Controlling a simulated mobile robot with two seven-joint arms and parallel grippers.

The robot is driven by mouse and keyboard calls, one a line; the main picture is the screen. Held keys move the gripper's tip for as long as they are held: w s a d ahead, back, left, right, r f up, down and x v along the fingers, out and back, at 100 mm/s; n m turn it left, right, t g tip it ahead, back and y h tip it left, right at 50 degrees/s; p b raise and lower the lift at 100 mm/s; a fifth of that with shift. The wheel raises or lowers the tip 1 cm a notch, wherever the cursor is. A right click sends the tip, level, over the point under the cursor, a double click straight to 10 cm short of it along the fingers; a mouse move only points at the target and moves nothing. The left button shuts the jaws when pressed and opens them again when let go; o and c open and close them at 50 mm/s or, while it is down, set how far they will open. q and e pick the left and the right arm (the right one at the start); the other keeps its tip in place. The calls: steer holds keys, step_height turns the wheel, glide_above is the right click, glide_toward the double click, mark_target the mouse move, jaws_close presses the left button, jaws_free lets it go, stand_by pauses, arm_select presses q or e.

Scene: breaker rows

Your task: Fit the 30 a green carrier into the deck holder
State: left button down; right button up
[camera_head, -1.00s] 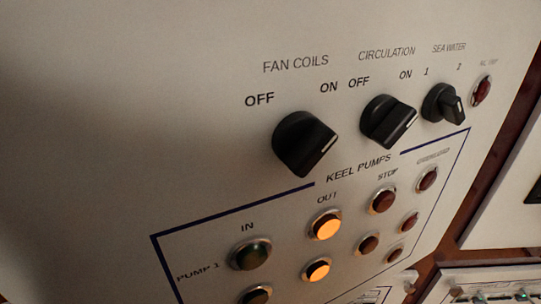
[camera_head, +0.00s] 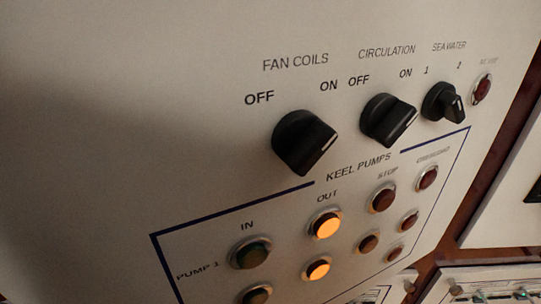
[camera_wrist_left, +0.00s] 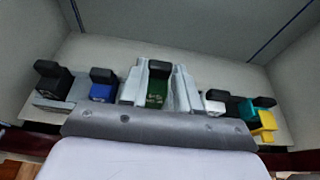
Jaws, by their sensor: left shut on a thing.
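In the left wrist view the green carrier (camera_wrist_left: 156,94) with its black top (camera_wrist_left: 159,68) sits between the two pale grey fingers of my left gripper (camera_wrist_left: 158,82). The gripper is shut on it. Any rating mark on the carrier is too small to read. Whether the carrier is seated in the row behind or held clear of it cannot be told. The deck holder cannot be made out. The head view shows neither gripper and no carrier. My right gripper is not in view.
Black (camera_wrist_left: 53,79), blue (camera_wrist_left: 102,91), white (camera_wrist_left: 214,106), teal (camera_wrist_left: 256,110) and yellow (camera_wrist_left: 264,125) pieces flank my gripper closely. The head view shows a panel (camera_head: 130,100) with black knobs (camera_head: 304,142) and several indicators, two lit orange (camera_head: 325,225).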

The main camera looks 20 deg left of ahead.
arm_select(q)
steer(key=shift+f, duration=1.6)
steer(key=c, duration=0.7)
jaws_free()
steer(key=shift+c, duration=0.2)
